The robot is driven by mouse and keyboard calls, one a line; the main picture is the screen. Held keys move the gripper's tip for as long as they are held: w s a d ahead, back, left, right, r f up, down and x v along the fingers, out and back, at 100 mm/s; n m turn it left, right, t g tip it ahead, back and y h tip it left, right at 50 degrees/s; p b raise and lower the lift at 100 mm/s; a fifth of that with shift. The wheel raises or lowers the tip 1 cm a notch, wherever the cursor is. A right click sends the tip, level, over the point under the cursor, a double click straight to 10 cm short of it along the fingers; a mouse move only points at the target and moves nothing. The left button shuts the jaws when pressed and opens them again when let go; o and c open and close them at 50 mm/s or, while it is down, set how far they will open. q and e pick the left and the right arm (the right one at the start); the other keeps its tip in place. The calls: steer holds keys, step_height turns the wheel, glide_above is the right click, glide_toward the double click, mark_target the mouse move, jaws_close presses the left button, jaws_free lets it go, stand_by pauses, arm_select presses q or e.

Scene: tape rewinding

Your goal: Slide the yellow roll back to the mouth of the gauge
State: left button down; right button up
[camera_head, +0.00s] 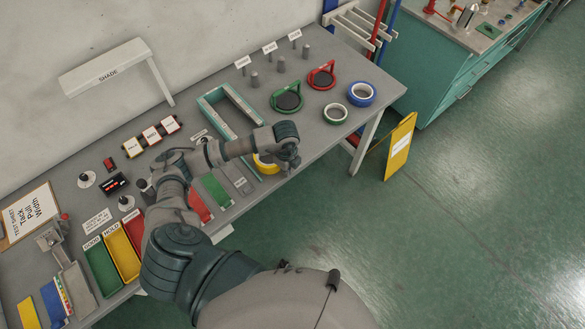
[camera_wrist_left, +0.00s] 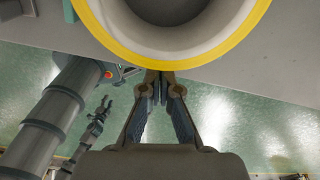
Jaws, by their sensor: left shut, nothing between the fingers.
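The yellow roll (camera_head: 264,164) lies on the grey bench near its front edge, partly hidden by my left wrist. In the left wrist view the yellow roll (camera_wrist_left: 118,45) shows a yellow rim around a wide pale core. My left gripper (camera_head: 291,162) is shut and empty at the roll's front right side. In the wrist view its fingertips (camera_wrist_left: 160,77) meet right at the roll's outer edge; I cannot tell whether they touch it. The gauge appears to be the teal-railed frame (camera_head: 213,99), left of the roll, partly covered by my arm. A dark gripper (camera_wrist_left: 97,122), likely my right, shows small in the wrist view.
Several grey pegs stand behind. Coloured trays (camera_head: 103,266) line the left front. The bench's front edge is close to the yellow roll.

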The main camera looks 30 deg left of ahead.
arm_select(q)
steer(key=shift+w+a, duration=0.1)
steer(key=shift+a, duration=0.55)
steer(key=shift+d, duration=0.1)
steer(key=shift+r, duration=0.1)
steer(key=shift+w+a, duration=0.2)
steer(key=shift+a, duration=1.05)
steer(key=shift+d, duration=0.1)
